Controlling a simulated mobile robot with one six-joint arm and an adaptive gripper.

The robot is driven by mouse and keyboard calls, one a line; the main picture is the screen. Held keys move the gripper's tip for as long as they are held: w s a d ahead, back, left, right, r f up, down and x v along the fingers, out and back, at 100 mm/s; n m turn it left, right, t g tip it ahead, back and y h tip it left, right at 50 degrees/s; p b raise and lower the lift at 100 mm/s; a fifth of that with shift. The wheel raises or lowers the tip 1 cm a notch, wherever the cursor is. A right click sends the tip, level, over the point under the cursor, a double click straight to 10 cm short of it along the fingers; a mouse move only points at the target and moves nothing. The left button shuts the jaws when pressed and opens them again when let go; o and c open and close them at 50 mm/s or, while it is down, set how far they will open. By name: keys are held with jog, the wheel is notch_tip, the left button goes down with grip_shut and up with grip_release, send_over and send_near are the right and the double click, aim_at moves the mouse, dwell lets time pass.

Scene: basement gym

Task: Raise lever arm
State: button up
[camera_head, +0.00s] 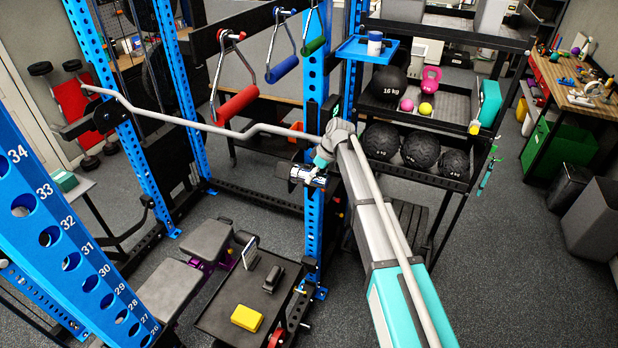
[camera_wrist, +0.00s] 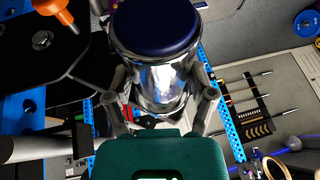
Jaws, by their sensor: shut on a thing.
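My gripper (camera_head: 318,165) is beside the blue rack upright in the middle of the head view. In the wrist view my gripper (camera_wrist: 162,105) is shut, with one finger on each side of a shiny chrome cylinder (camera_wrist: 158,88) that has a dark blue end cap. This cylinder appears to be the end of the lever arm. In the head view it shows as a small chrome and black piece (camera_head: 308,177) just below my gripper, against the upright. How the rest of the lever arm runs is hard to make out.
A bent grey bar (camera_head: 200,126) crosses the rack from its left side toward my wrist. Red (camera_head: 238,104), blue and green handles hang behind it. A ball shelf (camera_head: 452,178) stands right of my arm. A bench (camera_head: 172,290) and a low dark table lie below.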

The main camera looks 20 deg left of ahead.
jog(key=shift+w+d, duration=0.1)
jog(key=shift+w, duration=0.1)
jog(key=o, duration=1)
jog(key=shift+o, duration=1.3)
jog(key=shift+w+f, duration=0.15)
jog(key=shift+w, duration=0.1)
jog(key=shift+s, duration=0.25)
jog(key=shift+w, duration=0.1)
